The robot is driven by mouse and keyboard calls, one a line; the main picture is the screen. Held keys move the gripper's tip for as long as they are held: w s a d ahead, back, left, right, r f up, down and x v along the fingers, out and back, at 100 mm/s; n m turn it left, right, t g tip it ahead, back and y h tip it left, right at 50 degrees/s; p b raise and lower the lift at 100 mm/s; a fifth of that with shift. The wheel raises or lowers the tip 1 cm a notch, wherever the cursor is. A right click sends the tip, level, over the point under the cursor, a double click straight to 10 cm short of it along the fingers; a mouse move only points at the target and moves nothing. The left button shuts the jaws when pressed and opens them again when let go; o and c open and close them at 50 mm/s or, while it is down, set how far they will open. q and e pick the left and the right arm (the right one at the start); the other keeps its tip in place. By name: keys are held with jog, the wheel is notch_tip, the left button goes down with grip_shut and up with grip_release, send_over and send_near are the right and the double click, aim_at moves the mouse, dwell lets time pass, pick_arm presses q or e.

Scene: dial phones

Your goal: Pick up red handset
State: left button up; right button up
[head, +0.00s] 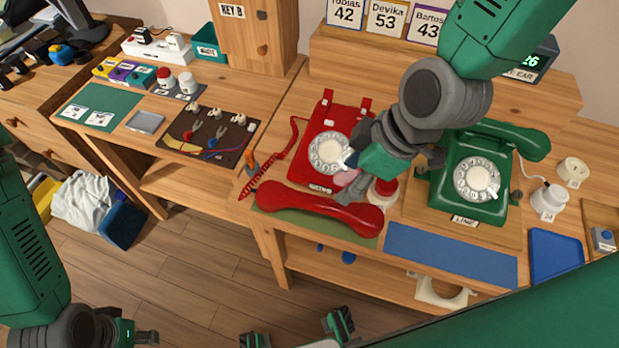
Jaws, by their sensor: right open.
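The red handset (318,210) lies off its cradle on a green mat (372,240), in front of the red phone (328,130). A coiled red cord (270,167) runs down the phone's left side. My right gripper (348,184) is open, just above the right half of the handset, and hides part of the phone's right side. I cannot tell whether its fingers touch the handset. My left gripper (146,337) is at the bottom left, largely cut off by the frame edge and away from the handset.
A green phone (476,178) with its handset on stands at the right. A red button (384,187) sits beside my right gripper. A blue mat (450,255) and a blue tray (555,255) lie at the desk's front right. Another desk with tools (208,135) stands left.

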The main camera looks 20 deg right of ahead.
aim_at(321, 202)
jog(key=x, duration=0.5)
jog(key=b+x, duration=0.1)
jog(key=x, duration=0.2)
jog(key=shift+w+f, duration=0.3)
jog(key=shift+w, duration=0.05)
jog(key=x, duration=0.5)
jog(key=shift+f, duration=0.1)
jog(key=shift+s, duration=0.1)
grip_shut()
